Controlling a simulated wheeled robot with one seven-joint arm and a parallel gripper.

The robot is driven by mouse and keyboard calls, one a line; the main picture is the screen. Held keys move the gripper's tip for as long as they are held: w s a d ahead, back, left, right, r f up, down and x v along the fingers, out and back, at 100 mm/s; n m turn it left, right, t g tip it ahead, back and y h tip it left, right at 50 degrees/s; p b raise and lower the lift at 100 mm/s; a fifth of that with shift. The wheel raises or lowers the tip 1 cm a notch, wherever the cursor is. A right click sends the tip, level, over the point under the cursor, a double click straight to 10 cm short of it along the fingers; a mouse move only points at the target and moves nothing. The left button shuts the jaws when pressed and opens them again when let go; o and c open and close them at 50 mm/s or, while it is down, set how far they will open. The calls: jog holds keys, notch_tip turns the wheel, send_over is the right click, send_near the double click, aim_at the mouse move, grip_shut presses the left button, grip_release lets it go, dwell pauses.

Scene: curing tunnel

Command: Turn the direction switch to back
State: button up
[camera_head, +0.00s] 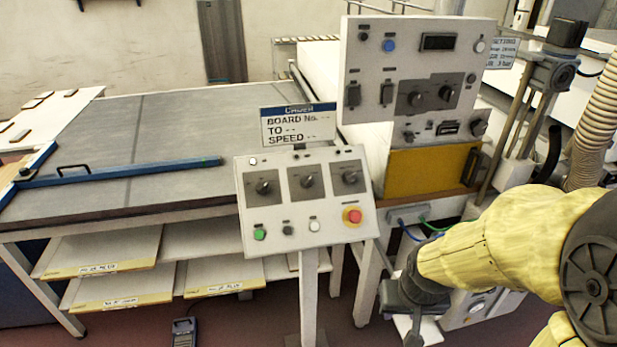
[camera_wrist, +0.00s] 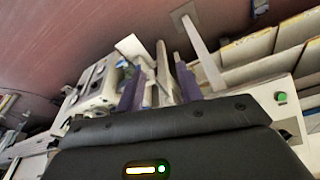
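A tilted white control panel (camera_head: 276,213) stands on a post in the middle of the head view. It has three dark rotary switches in a row: left (camera_head: 265,187), middle (camera_head: 307,181) and right (camera_head: 349,176). Their labels are too small to read, so I cannot tell which is the direction switch or where each points. My gripper (camera_head: 413,335) hangs low, to the right of and below the panel, apart from it. In the wrist view my gripper (camera_wrist: 158,68) has its two purple fingers spread, with background showing between them. A green button (camera_wrist: 280,97) shows at the wrist view's right.
The panel also bears a green button (camera_head: 260,234) and a red stop button (camera_head: 352,216). A sign (camera_head: 298,124) stands above it. Behind is a larger upright panel (camera_head: 412,70) over a yellow door (camera_head: 425,172). A grey table (camera_head: 150,140) fills the left.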

aim_at(308, 179)
jog(key=shift+o, duration=2)
jog(key=shift+w+r, duration=0.15)
jog(key=shift+w, duration=0.2)
jog(key=w+a+r+m+t+y+p, duration=0.1)
jog(key=w+a+r, duration=0.4)
jog(key=w, duration=0.5)
jog(key=w+a+r+m+y+p, duration=0.1)
jog(key=w+a+r+p, duration=0.2)
jog(key=w+a+r, duration=0.3)
jog(key=w+a+r+m+t+y+p, duration=0.1)
jog(key=w+a+r+p, duration=0.2)
jog(key=w, duration=1.1)
notch_tip(308, 179, up, 3)
jog(key=a, duration=0.2)
jog(key=shift+w+a+r+t, duration=0.15)
jog(key=shift+a+t, duration=0.15)
jog(key=p+x, duration=0.5)
jog(key=x, duration=1.2)
jog(key=shift+w+p, duration=0.15)
jog(key=shift+p, duration=0.15)
jog(key=shift+c, duration=0.2)
jog(key=c, duration=0.9)
